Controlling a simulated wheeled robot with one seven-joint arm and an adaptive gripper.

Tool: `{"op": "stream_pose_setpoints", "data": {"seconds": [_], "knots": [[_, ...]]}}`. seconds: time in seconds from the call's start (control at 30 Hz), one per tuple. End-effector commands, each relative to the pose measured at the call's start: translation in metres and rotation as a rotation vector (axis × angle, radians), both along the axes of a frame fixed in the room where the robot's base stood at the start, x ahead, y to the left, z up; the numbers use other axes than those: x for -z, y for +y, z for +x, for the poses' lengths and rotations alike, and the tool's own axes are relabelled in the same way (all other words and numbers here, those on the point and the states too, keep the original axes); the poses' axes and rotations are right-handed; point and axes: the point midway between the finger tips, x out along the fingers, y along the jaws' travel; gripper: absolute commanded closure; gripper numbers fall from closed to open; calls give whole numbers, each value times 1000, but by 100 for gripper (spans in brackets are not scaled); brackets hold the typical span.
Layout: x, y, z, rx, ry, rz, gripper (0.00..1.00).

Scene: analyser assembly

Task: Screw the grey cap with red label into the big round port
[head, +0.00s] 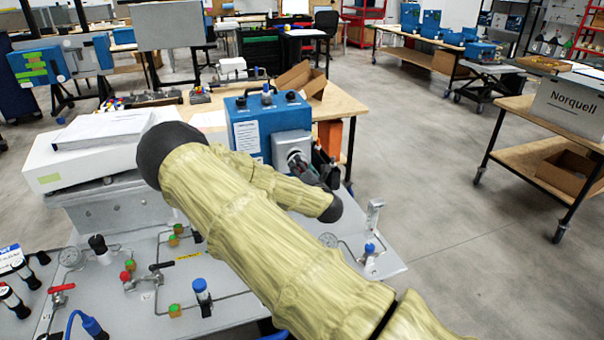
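A blue analyser box (268,122) stands on the bench with a grey block (287,142) on its front. A round grey fitting (297,158) sits on this block and looks like the big round port or a cap at it; I cannot tell which. My gripper (312,178) is dark, small and partly hidden behind my yellow-sleeved arm. It is close to the lower right of the round fitting. I cannot tell whether it touches the fitting or holds anything. No red label can be made out.
The grey panel (130,300) below carries valves, gauges and tubing, including a blue-topped fitting (202,292) and a bracket (373,222) at its right end. A white case (85,155) stands at left. The floor to the right is clear up to a wheeled table (515,105).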

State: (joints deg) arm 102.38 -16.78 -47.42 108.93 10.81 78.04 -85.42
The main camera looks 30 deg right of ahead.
Motion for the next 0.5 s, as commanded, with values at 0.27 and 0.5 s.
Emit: {"op": "stream_pose_setpoints", "data": {"seconds": [0.27,0.5], "knots": [[3,1,2,-1,36,-154,79],[3,0,3,-1,68,-285,79]]}}
